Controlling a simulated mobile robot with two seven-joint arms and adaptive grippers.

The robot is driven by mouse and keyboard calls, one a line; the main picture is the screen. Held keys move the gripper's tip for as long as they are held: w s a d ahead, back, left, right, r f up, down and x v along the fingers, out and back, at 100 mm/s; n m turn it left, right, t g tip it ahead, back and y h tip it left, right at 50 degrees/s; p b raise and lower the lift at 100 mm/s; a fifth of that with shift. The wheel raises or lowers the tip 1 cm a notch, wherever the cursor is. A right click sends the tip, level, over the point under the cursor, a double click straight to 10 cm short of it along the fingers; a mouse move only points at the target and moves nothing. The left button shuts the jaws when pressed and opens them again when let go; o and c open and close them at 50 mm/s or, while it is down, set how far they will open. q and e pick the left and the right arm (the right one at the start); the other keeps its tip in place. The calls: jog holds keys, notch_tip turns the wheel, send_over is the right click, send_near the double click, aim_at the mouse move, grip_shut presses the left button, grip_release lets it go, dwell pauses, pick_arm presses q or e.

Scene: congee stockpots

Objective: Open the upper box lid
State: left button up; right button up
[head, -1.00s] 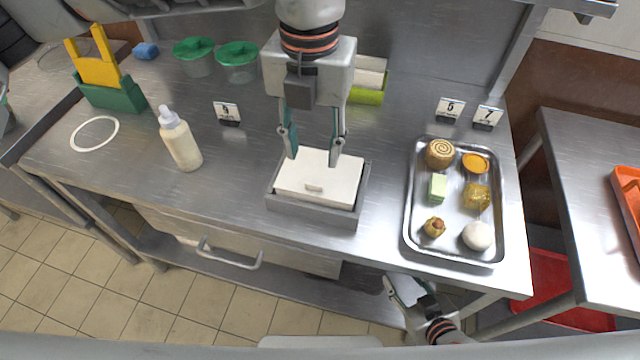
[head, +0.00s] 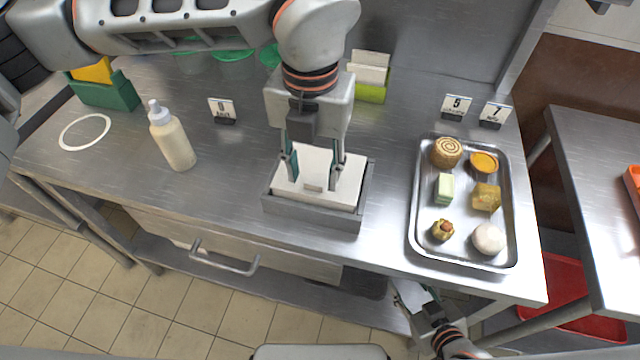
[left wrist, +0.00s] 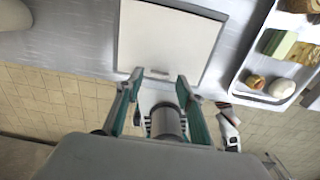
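A grey box (head: 308,217) with a white lid (head: 335,190) stands on the steel table near its front edge.
A metal tray (head: 413,218) with several food pieces stands right of the box. A squeeze bottle (head: 173,140) stands left. Number signs (head: 222,110), a green-and-white holder (head: 370,92) and green-lidded containers (head: 233,62) are behind.

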aim_at(320, 183)
jog(key=shift+s+a+f, duration=0.1)
jog(key=shift+s+f, duration=0.1)
jog(key=shift+s, duration=0.2)
pick_arm(q)
jog(key=shift+f, duration=0.2)
pick_arm(e)
jog(key=shift+f, duration=0.1)
pick_arm(q)
jog(key=shift+f, duration=0.25)
pick_arm(e)
jog(key=shift+w, duration=0.4)
pick_arm(q)
jog(key=shift+f, duration=0.2)
pick_arm(e)
jog(key=shift+s+f, duration=0.15)
jog(key=shift+s, duration=0.05)
pick_arm(q)
jog(key=shift+f+b, duration=0.25)
jog(key=shift+b, duration=0.1)
pick_arm(e)
jog(key=shift+s+f, duration=0.3)
jog(key=shift+s, duration=0.1)
pick_arm(q)
jog(key=shift+f, duration=0.25)
pick_arm(e)
jog(key=shift+f, duration=0.1)
pick_arm(q)
jog(key=shift+f, duration=0.1)
pick_arm(e)
jog(key=shift+w, duration=0.15)
